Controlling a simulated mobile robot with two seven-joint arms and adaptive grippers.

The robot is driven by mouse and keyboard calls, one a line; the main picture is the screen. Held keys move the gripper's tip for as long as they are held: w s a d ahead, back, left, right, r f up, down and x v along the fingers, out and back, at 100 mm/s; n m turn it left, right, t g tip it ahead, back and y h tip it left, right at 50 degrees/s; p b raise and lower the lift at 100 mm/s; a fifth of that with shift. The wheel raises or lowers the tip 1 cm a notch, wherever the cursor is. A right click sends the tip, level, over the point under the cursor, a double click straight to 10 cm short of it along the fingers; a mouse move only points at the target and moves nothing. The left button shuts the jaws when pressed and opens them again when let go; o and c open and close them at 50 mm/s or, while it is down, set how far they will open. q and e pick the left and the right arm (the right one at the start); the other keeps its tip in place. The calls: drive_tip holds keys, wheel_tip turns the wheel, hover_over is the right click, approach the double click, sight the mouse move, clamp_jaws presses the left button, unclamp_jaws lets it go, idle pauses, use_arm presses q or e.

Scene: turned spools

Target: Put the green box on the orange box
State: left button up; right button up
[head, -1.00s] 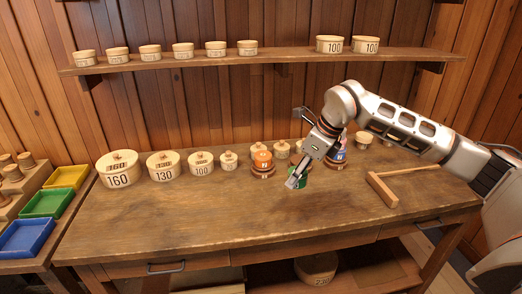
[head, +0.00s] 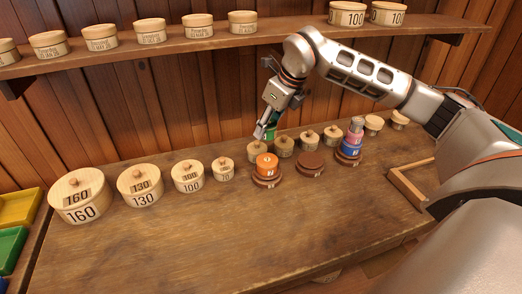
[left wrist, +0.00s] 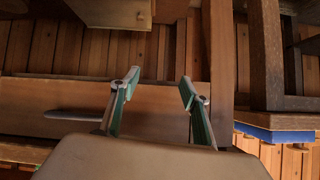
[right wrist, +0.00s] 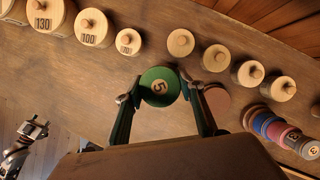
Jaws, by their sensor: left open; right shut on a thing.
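The green box (right wrist: 160,87), round with a 5 on its top, is held between the fingertips of my right gripper (right wrist: 158,97). In the head view the right gripper (head: 266,130) is raised above the bench, and the green box (head: 271,134) shows only partly. The orange box (head: 266,164) sits on a brown round base, below the gripper in the picture. No orange shows in the right wrist view. My left gripper (left wrist: 160,88) is open and empty in the left wrist view; the head view does not show it.
A bare brown base (head: 311,163) is right of the orange box. A stack with a blue box (head: 349,149) stands further right. Lidded wooden boxes (head: 188,177) line the back and left. A wooden frame (head: 408,185) lies at right. The bench's front is clear.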

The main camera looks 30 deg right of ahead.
sight(275, 137)
drive_tip(key=f, duration=0.4)
drive_tip(key=shift+s+f, duration=0.25)
drive_tip(key=shift+s, duration=0.05)
drive_tip(key=shift+w+f+p, duration=0.15)
drive_tip(key=shift+f+p, duration=0.15)
drive_tip(key=shift+f, duration=1.95)
drive_tip(key=o, duration=1.1)
drive_tip(key=shift+f, duration=0.1)
drive_tip(key=shift+c, duration=0.2)
drive_tip(key=shift+d+r, duration=0.1)
drive_tip(key=shift+r, duration=0.2)
drive_tip(key=b+v, duration=0.1)
drive_tip(key=v, duration=1)
drive_tip(key=shift+r, duration=0.35)
